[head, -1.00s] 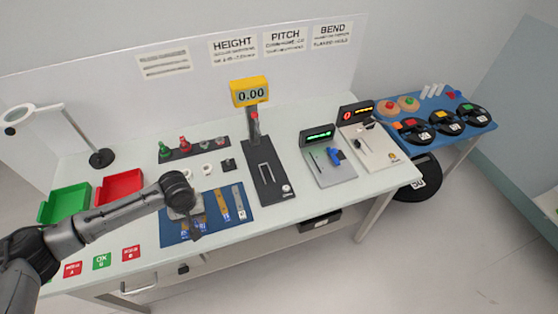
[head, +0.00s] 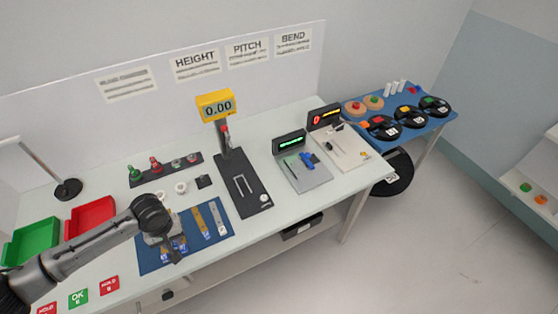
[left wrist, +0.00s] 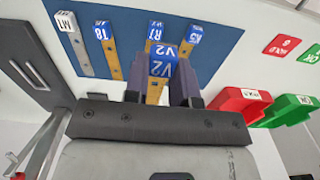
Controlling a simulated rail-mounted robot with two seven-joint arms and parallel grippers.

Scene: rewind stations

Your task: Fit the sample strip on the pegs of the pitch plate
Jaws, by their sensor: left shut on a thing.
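My left gripper (left wrist: 160,85) is shut on a sample strip (left wrist: 163,58) with a blue end labelled V2 and a gold-coloured body. In the head view the left gripper (head: 168,246) is over the front left of the blue mat (head: 226,232), partly hiding the strips there. I cannot tell whether the held strip is clear of the mat. The pitch plate (head: 311,177) is a grey plate with a blue part on it, in front of a green-lit display, well to the right of the gripper. Its pegs are too small to make out. My right gripper is not in view.
Other strips lie on the mat, labelled W5 (left wrist: 194,36), R1 (left wrist: 154,32), 18 (left wrist: 103,34) and M1 (left wrist: 66,24). The height station (head: 246,190) stands between mat and pitch plate. Red (head: 91,216) and green (head: 31,240) trays lie left.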

